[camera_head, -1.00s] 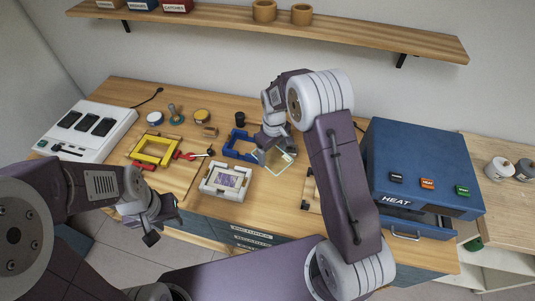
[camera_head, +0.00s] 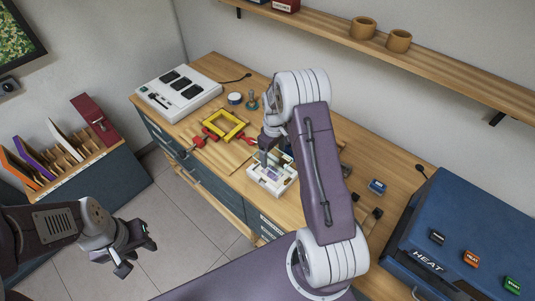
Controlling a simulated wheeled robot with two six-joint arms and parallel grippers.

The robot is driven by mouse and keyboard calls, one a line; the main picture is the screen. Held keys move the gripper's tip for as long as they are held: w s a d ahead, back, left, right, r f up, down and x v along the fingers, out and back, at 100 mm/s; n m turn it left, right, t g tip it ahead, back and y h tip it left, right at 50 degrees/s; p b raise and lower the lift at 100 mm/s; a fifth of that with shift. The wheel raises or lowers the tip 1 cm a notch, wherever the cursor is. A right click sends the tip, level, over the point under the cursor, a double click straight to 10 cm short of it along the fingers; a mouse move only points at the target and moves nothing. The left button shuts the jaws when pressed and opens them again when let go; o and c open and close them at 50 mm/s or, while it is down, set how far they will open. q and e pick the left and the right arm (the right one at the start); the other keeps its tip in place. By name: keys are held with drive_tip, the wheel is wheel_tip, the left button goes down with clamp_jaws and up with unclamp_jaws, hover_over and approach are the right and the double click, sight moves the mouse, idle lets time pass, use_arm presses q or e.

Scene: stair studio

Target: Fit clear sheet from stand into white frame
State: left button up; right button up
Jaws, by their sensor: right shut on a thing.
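The white frame (camera_head: 256,181) lies on the wooden bench near its front edge, with a purplish patch inside it. My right gripper (camera_head: 268,160) points down over the frame and is shut. The clear sheet cannot be clearly told apart from the frame and fingers, so I cannot tell whether it is inside the frame or above it. The blue stand seen earlier is hidden behind my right arm. My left gripper (camera_head: 137,256) is open and empty, out over the floor in front of the bench.
A yellow frame (camera_head: 224,125) with red clamps lies on a board left of the white frame. A white device (camera_head: 178,91) stands at the bench's far left. A blue heat press (camera_head: 465,245) stands at the right. A slotted rack (camera_head: 65,165) stands at far left.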

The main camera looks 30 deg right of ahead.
sight(272, 173)
drive_tip(key=shift+f+b, duration=0.6)
drive_tip(key=shift+f, duration=0.05)
wheel_tip(272, 173, down, 7)
drive_tip(key=b, duration=0.5)
drive_tip(key=shift+r, duration=0.1)
drive_tip(key=shift+f, duration=0.45)
drive_tip(key=shift+f+b, duration=0.15)
drive_tip(key=shift+b, duration=0.15)
drive_tip(key=o, duration=1.4)
wheel_tip(272, 173, up, 8)
drive_tip(key=p, duration=0.6)
drive_tip(key=shift+p, duration=0.3)
drive_tip(key=shift+s, duration=0.1)
